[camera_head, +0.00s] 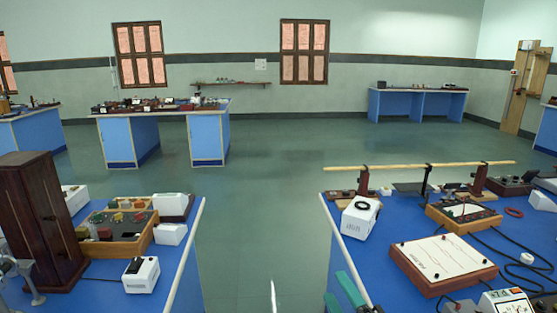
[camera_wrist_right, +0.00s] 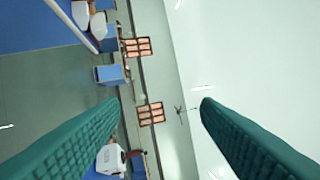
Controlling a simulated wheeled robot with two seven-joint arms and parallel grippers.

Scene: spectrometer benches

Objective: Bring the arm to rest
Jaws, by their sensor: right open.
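My right gripper (camera_head: 336,284) shows at the bottom of the head view, its two green fingers at the left edge of the right-hand blue bench (camera_head: 385,262). In the right wrist view the gripper (camera_wrist_right: 161,103) is open, its ribbed green fingers wide apart with nothing between them. That view is turned on its side and looks across the room to the wall and windows. The rest of the right arm is mostly out of the head view. My left gripper is not in view.
A white box with a black ring (camera_head: 360,217) and a wooden-framed panel (camera_head: 442,265) stand on the right bench near the gripper. A long wooden rod (camera_head: 400,167) lies across supports behind. Another blue bench with instruments stands left. The floor (camera_head: 240,225) between them is clear.

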